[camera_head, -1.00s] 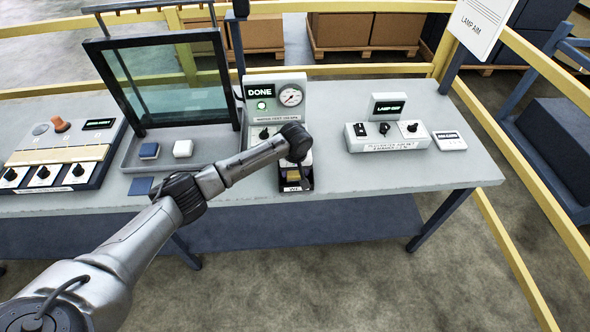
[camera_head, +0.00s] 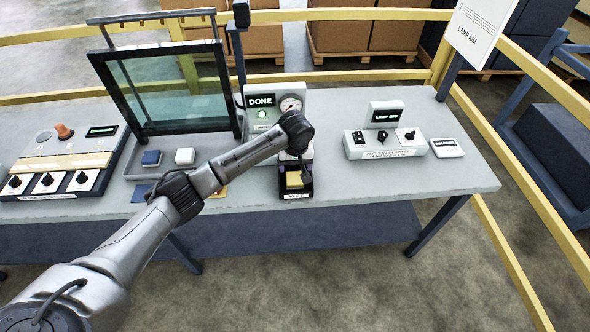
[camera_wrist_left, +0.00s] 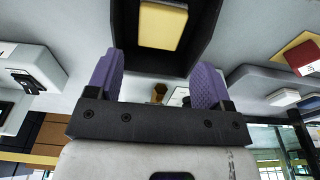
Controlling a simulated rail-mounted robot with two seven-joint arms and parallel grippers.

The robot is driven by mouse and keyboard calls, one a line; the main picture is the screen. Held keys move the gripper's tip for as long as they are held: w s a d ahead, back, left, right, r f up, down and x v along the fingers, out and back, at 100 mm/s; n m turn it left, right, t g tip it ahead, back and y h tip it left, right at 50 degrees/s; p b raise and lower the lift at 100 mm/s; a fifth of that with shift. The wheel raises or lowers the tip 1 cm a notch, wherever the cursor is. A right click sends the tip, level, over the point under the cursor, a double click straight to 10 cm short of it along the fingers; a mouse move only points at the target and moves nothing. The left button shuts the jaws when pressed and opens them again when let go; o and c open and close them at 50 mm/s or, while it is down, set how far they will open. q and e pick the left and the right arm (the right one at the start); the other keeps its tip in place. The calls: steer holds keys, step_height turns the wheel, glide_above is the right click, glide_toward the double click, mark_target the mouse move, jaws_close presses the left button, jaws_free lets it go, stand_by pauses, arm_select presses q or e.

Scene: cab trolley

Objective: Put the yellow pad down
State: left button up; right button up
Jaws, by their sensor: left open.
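A yellow pad (camera_head: 294,180) lies in a small dark open box (camera_head: 296,195) at the front edge of the table, below the gauge unit. In the left wrist view the yellow pad (camera_wrist_left: 163,25) shows inside the dark box walls (camera_wrist_left: 205,22), beyond my fingertips. My left gripper (camera_wrist_left: 155,78) has two purple fingers spread apart with nothing between them. In the head view my left gripper (camera_head: 300,165) is near the box, largely hidden by its own wrist. My right gripper is in neither view.
A gauge unit (camera_head: 274,101) reading DONE stands behind the box. A grey tray with a blue pad (camera_head: 151,158) and a white pad (camera_head: 185,156) lies left. A yellow mat (camera_head: 217,192) is partly hidden by my arm. A lamp unit (camera_head: 386,143) stands right; bare tabletop lies before it.

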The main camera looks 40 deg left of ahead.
arm_select(q)
steer(key=shift+s+d+r+p, duration=0.1)
steer(key=shift+r+p, duration=0.1)
steer(key=shift+r, duration=0.8)
steer(key=shift+s+d+r+p, duration=0.1)
steer(key=shift+r+p, duration=0.05)
steer(key=shift+r, duration=0.85)
steer(key=s+d+f+m+t+h, duration=0.15)
steer(key=s+d+f+m, duration=0.55)
steer(key=s+d+f, duration=0.8)
steer(key=s+r+m, duration=0.1)
steer(key=s+m, duration=0.1)
steer(key=s, duration=0.9)
steer(key=s+r+m+t, duration=0.1)
steer(key=s, duration=1)
steer(key=shift+s+a+r+m, duration=0.15)
steer(key=shift+s+r+m, duration=0.2)
steer(key=shift+s+m, duration=0.05)
steer(key=shift+r, duration=0.1)
step_height(320, 180, up, 34)
steer(key=p, duration=3.4)
steer(key=shift+r+p, duration=0.2)
steer(key=shift+p, duration=0.1)
